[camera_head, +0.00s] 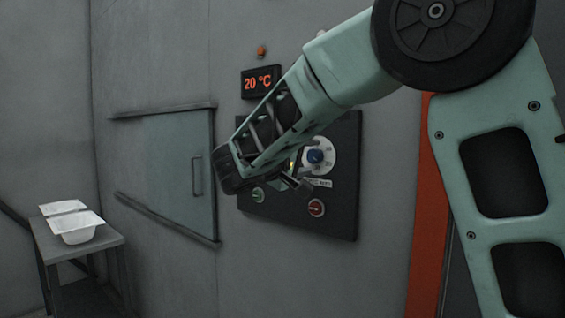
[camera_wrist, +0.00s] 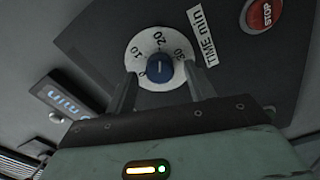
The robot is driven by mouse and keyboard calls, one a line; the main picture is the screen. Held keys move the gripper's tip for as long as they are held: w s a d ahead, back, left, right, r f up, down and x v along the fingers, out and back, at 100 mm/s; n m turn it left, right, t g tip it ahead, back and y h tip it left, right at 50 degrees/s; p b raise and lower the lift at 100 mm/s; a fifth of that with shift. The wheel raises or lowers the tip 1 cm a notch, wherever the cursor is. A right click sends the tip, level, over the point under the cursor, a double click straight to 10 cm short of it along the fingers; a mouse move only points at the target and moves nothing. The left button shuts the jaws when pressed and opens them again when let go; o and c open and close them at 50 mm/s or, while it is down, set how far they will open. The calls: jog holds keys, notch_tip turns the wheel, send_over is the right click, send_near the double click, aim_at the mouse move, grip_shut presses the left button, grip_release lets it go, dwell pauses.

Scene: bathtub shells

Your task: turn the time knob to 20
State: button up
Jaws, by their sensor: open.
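The time knob (camera_wrist: 160,68) is a blue round knob on a white dial (camera_wrist: 143,44) marked 0, 10, 20 and 30, beside a "TIME min" label. A short light line on the knob runs roughly up the picture, toward the 20 mark. My gripper (camera_wrist: 160,76) is open, one finger on each side of the dial's lower part; whether they touch the knob I cannot tell. In the head view the blue knob (camera_head: 315,156) shows just right of my gripper (camera_head: 297,178), whose fingers are partly hidden by my wrist.
The dark panel (camera_head: 343,200) carries a green button (camera_head: 258,195) and a red STOP button (camera_head: 316,207). A display (camera_head: 262,82) reads 20 °C. A sliding door (camera_head: 178,170) is left of the panel. A small table (camera_head: 112,240) holds white tub shells (camera_head: 77,228).

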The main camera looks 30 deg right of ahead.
jog(key=b+v, duration=0.1)
jog(key=v, duration=1.5)
jog(key=shift+a, duration=0.2)
jog(key=s+f+n+g+y+p, duration=0.3)
jog(key=s+f+n+y+p, duration=0.25)
jog(key=s+f+y, duration=0.55)
jog(key=s+a+f+g+y+p, duration=0.1)
jog(key=s+a+f+y+p, duration=0.1)
jog(key=s, duration=0.5)
jog(key=s+a+f+n+g+y+p, duration=0.1)
jog(key=s+a+f+g+y+p, duration=0.1)
jog(key=s+a+f+y, duration=0.2)
jog(key=s+a+f, duration=0.2)
jog(key=s+a, duration=0.1)
jog(key=a, duration=0.1)
jog(key=shift+f+y, duration=0.2)
jog(key=shift+y, duration=0.1)
